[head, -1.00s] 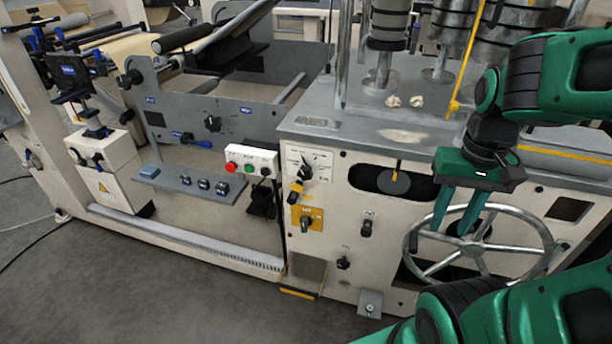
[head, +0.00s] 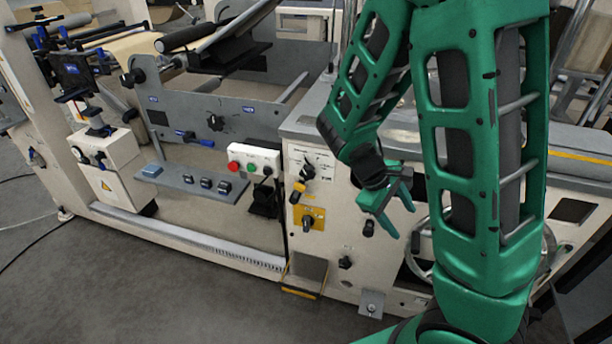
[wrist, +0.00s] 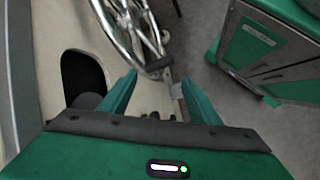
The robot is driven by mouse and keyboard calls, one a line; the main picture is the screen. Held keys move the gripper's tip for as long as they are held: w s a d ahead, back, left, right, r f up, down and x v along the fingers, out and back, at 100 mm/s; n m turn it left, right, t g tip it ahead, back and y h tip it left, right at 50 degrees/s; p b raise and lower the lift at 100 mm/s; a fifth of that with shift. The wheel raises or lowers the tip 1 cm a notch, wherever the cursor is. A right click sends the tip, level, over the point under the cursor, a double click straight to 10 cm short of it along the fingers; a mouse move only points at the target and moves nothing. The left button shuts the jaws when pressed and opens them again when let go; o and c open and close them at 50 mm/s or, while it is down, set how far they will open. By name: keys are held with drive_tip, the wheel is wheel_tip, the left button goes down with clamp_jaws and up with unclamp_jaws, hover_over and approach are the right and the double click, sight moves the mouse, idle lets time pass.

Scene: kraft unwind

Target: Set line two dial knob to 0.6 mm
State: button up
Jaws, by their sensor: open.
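A black knob (head: 308,172) sits on a white plate with printed marks, on the cream machine's front. A second knob (head: 307,222) sits on a yellow plate below it, and another (head: 215,122) on the grey side panel. The labels are too small to read, so I cannot tell which one is line two or its setting. My gripper (head: 403,221) is open and empty, right of the white and yellow plates, its fingers pointing down and right. The wrist view shows its open fingers (wrist: 160,80) with no dial knob visible between them.
A metal handwheel (head: 420,250) is partly hidden behind my arm; it also shows in the wrist view (wrist: 128,28). A push-button box (head: 254,160) stands left of the white plate. Small black knobs (head: 345,262) protrude lower down.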

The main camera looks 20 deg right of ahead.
drive_tip(key=w+a+f+n+t+h, duration=0.2)
drive_tip(key=w+f+n+h, duration=0.1)
drive_tip(key=w+n+h, duration=0.15)
drive_tip(key=n+t, duration=1.5)
drive_tip(key=n, duration=0.4)
approach(306, 176)
drive_tip(key=x, duration=1.1)
drive_tip(key=c, duration=1.1)
